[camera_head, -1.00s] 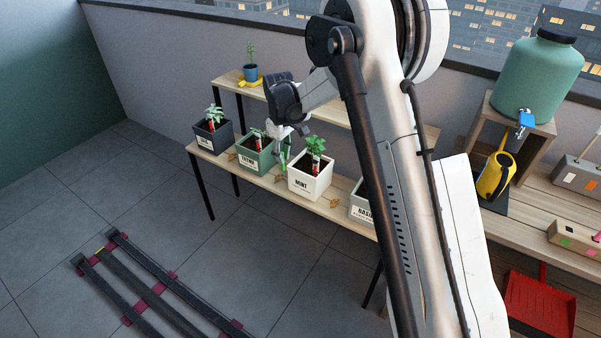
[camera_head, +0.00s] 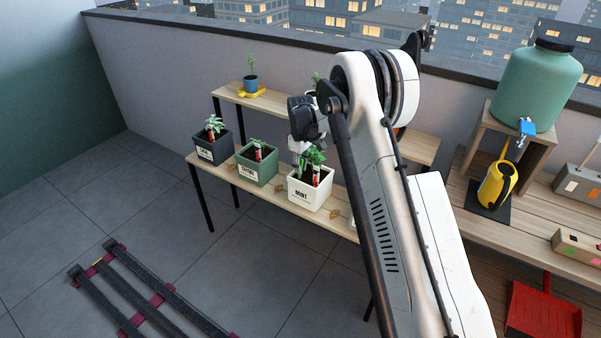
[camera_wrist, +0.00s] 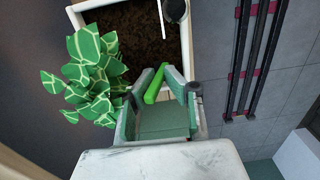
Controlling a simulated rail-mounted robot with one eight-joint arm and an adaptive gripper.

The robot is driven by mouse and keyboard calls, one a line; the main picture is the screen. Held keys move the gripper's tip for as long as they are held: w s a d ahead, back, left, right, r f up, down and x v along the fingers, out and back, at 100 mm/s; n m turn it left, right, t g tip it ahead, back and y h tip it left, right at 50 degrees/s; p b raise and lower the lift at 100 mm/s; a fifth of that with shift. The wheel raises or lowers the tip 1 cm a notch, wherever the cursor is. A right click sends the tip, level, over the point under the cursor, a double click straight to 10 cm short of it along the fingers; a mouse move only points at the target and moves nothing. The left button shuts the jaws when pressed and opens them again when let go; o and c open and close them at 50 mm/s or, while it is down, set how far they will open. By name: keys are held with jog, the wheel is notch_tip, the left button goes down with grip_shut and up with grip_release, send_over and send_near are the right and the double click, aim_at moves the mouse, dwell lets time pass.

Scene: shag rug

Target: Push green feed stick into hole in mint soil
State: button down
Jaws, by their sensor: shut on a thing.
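The white MINT pot (camera_head: 323,202) stands on the lower bench, with a leafy plant (camera_head: 315,156). In the wrist view, its dark soil (camera_wrist: 130,42) and pale rim (camera_wrist: 73,14) show beyond my fingers, with the leaves (camera_wrist: 95,75) on the left. My gripper (camera_wrist: 162,80), also in the head view (camera_head: 299,165), is over the mint pot's left part. It is shut on the green feed stick (camera_wrist: 154,87), whose bright end shows between the fingers and points toward the soil. I cannot make out a clear hole or whether the stick touches the soil.
A green pot (camera_head: 256,172) and a dark pot (camera_head: 213,152) stand to the left on the bench. A dark round object (camera_wrist: 175,9) and a thin white strip (camera_wrist: 162,18) show over the soil. A small blue pot (camera_head: 250,84) is on the upper shelf.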

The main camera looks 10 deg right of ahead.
notch_tip(320, 180, down, 2)
jog(key=shift+f, duration=0.25)
jog(key=c, duration=1.8)
grip_release()
jog(key=shift+r, duration=0.1)
